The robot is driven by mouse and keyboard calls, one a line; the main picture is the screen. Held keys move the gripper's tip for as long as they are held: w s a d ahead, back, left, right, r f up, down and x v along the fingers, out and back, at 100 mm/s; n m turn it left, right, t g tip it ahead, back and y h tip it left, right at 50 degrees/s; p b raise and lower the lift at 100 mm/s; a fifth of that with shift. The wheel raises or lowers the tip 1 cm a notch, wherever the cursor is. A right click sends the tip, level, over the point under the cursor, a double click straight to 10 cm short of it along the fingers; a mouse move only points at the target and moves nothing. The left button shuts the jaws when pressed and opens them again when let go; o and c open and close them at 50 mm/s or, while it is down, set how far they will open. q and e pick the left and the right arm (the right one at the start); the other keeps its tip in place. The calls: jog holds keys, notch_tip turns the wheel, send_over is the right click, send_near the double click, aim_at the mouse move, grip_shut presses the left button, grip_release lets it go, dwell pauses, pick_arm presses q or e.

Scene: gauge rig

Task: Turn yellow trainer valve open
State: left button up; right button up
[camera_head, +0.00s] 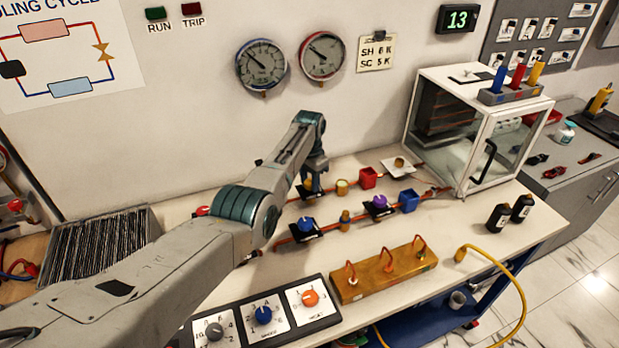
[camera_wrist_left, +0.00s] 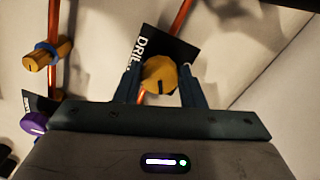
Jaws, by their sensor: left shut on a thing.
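The yellow trainer valve (camera_wrist_left: 158,76) has a round yellow knob with a dark line on it, over a black plate (camera_wrist_left: 168,48) with partly hidden white lettering. In the left wrist view, my left gripper (camera_wrist_left: 160,84) has one finger on each side of this knob and is shut on it. In the head view, the left gripper (camera_head: 312,180) points down at the back copper pipe and hides most of the valve. My right gripper is in neither view.
A purple knob (camera_head: 380,202) and a blue knob (camera_head: 306,224) sit on the nearer pipe. A glass-fronted cabinet (camera_head: 487,160) stands at the bench's back right.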

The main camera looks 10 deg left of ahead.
aim_at(310, 182)
pick_arm(q)
jog(key=n+p, duration=0.1)
jog(key=n, duration=0.5)
jog(key=shift+r, duration=0.15)
jog(key=n, duration=0.6)
jog(key=shift+d, duration=0.1)
dwell(0.5)
jog(key=o, duration=1)
notch_tip(310, 182, up, 11)
jog(key=b, duration=0.1)
